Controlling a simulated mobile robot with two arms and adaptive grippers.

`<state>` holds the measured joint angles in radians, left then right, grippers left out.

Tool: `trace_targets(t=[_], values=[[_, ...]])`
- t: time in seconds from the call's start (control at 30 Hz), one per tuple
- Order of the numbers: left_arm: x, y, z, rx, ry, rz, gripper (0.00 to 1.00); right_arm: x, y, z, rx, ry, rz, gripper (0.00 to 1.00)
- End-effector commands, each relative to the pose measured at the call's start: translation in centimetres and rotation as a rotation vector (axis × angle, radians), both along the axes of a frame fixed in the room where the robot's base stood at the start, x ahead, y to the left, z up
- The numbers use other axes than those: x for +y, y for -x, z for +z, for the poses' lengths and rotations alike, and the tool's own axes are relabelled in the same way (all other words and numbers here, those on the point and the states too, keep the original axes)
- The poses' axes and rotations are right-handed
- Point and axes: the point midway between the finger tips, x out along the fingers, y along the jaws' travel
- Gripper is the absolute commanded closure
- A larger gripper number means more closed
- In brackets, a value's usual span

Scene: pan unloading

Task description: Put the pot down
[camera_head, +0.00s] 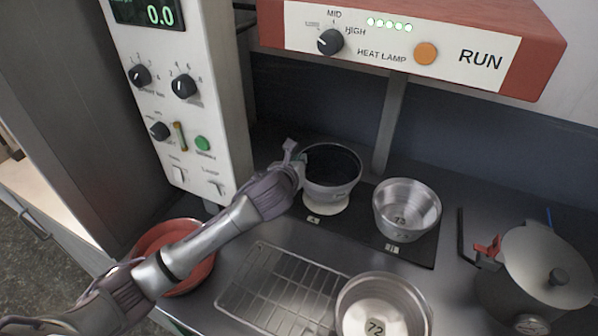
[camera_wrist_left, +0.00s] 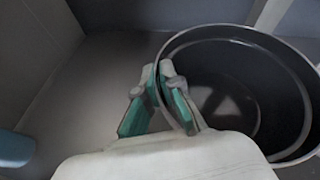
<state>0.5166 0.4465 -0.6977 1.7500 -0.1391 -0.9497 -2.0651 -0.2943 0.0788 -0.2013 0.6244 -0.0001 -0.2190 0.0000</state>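The pot (camera_head: 333,185), grey outside and dark inside, is at the back of the counter, over the left part of a black mat (camera_head: 421,250). A pale round piece (camera_head: 326,204) shows right below it; I cannot tell whether the pot rests or hangs just above. My left gripper (camera_head: 297,160) is at the pot's left rim. In the left wrist view the left gripper's fingertips (camera_wrist_left: 158,80) close around the near edge of the pot (camera_wrist_left: 235,95), which looks empty. My right gripper is not in view.
A metal pan (camera_head: 407,209) stands on the mat's right part. Another pan (camera_head: 383,308) is in front, beside a wire rack (camera_head: 283,290). A red bowl (camera_head: 190,250) lies under my left arm. A lidded pot (camera_head: 535,275) stands right. A heat lamp unit (camera_head: 400,45) overhangs the back.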

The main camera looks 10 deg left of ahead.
Motion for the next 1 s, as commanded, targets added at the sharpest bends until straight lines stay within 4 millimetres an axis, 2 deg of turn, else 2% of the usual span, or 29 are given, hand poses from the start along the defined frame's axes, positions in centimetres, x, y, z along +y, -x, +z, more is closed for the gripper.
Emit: trace_targets(t=[0.1, 0.3, 0.67, 0.7, 0.83, 1.0], values=[[0.0, -0.1, -1.4, 0.003, 0.002, 0.001, 1.0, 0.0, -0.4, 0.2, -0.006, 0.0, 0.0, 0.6], [0.0, -0.1, -3.8, 0.0, 0.001, 0.0, 1.0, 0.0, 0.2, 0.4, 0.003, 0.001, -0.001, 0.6], [0.0, -0.1, -4.2, -0.001, 0.0, 0.0, 1.0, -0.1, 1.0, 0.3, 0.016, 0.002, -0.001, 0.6], [0.0, 0.0, -4.3, 0.001, -0.001, 0.0, 0.9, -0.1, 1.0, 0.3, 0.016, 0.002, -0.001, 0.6], [0.0, 0.0, -4.3, 0.001, -0.001, 0.0, 0.69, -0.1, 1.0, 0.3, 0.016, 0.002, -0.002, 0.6], [0.0, 0.0, -4.3, 0.001, -0.001, 0.0, 0.69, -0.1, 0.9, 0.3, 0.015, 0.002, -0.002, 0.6]])
